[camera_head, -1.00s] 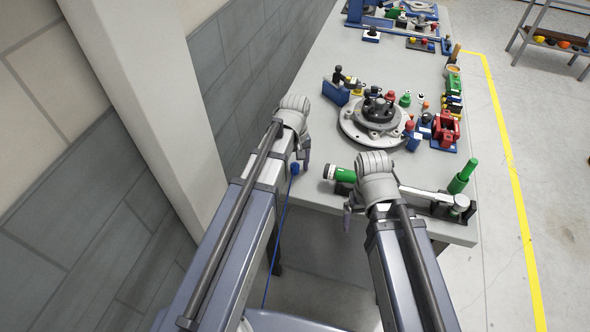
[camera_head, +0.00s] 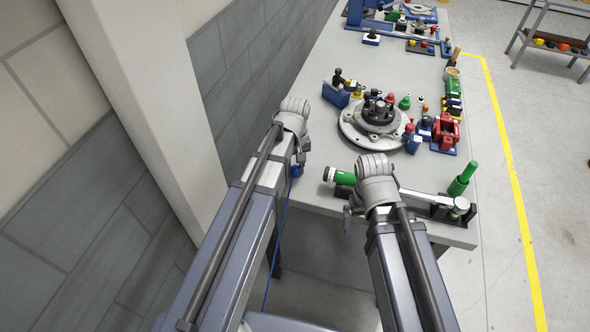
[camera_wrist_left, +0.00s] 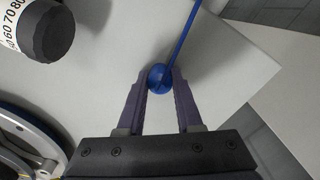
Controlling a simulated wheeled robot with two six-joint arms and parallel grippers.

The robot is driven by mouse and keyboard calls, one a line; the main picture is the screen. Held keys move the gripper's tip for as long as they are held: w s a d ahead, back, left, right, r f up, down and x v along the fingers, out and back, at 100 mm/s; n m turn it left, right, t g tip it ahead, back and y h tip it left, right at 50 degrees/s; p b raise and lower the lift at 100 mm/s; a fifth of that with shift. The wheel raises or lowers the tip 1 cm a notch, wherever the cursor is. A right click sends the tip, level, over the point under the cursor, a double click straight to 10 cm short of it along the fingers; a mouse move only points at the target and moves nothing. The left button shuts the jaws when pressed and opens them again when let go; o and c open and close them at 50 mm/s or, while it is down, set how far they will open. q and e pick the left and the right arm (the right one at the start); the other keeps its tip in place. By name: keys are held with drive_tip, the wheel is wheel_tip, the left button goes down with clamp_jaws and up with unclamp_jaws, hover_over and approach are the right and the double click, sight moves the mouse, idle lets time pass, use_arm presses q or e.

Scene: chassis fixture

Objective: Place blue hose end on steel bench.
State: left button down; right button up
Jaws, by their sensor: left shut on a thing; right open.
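The blue hose end (camera_wrist_left: 160,77) is a round blue piece with a thin blue hose running from it. In the left wrist view it sits between the fingertips of my left gripper (camera_wrist_left: 160,88), which is shut on it, with the pale bench top behind. In the head view the hose end (camera_head: 296,171) shows just below my left gripper (camera_head: 300,160), near the bench's front left corner, and the hose hangs down. I cannot tell whether it touches the bench. The grey steel bench (camera_head: 315,190) runs away from me. My right gripper (camera_head: 348,215) is open at the bench's front edge, its fingers partly hidden.
A green cylinder with a white band (camera_head: 340,177) lies beside my right wrist. A round flange fixture (camera_head: 375,130) stands mid-bench with several small coloured parts around it. A green upright handle (camera_head: 462,180) is at the front right. The wall (camera_head: 240,90) is close on the left.

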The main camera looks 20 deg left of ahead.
sight(295, 167)
use_arm(q)
drive_tip(key=shift+r, duration=0.1)
wheel_tip(295, 167, up, 10)
drive_tip(key=p, duration=1)
drive_tip(key=shift+f+b, duration=0.85)
drive_tip(key=shift+f, duration=0.05)
drive_tip(key=shift+r, duration=0.15)
